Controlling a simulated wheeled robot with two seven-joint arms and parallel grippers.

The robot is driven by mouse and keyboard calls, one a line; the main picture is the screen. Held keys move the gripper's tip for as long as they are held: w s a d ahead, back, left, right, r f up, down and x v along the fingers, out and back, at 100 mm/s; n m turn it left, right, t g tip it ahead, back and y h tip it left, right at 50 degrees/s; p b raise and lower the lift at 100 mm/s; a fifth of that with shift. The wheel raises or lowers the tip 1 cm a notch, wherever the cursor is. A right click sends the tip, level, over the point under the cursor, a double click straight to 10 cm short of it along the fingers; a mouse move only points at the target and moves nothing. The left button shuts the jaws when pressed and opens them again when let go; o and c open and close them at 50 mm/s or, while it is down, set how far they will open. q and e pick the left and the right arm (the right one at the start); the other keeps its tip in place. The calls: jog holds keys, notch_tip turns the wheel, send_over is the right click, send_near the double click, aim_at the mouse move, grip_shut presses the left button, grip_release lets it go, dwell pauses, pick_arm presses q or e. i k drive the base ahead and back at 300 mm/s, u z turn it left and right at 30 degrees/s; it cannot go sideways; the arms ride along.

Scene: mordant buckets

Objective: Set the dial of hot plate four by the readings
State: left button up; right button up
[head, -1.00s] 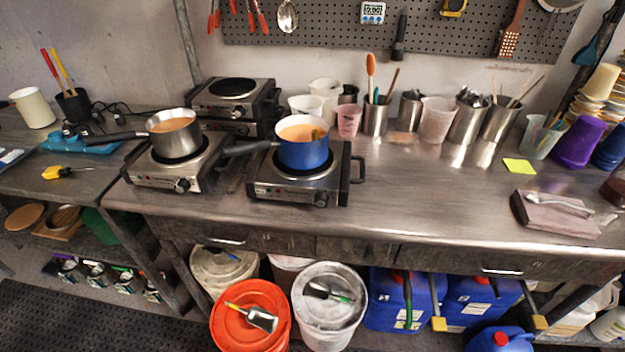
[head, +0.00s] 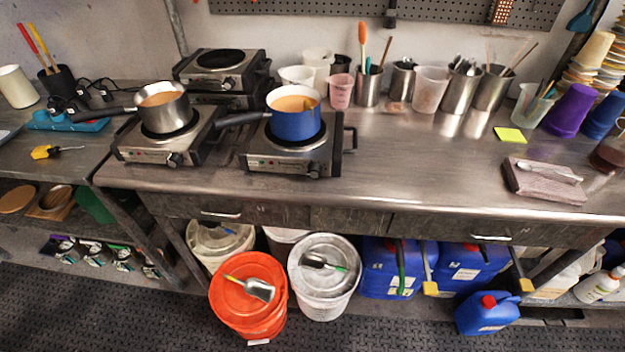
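Two hot plates stand at the front of the steel bench. The left hot plate (head: 150,148) carries a steel pan (head: 160,104) with orange-brown contents, and its dial (head: 174,160) is on the front. The right hot plate (head: 290,158) carries a blue pan (head: 294,118) with similar contents, and its dial (head: 314,170) is on the front. More hot plates (head: 222,72), seemingly stacked, sit behind with no pan on top. I cannot read any plate number or dial setting. Neither of my grippers is in view.
Cups and steel tool pots (head: 461,90) line the wall. Bench middle is clear. An orange bucket (head: 240,310), a white bucket (head: 320,290) and blue canisters (head: 468,270) stand below.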

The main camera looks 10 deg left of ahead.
aim_at(314, 171)
jog(key=k, duration=0.45)
jog(key=z, duration=2.25)
jog(key=i, duration=1.4)
jog(key=u, duration=2.25)
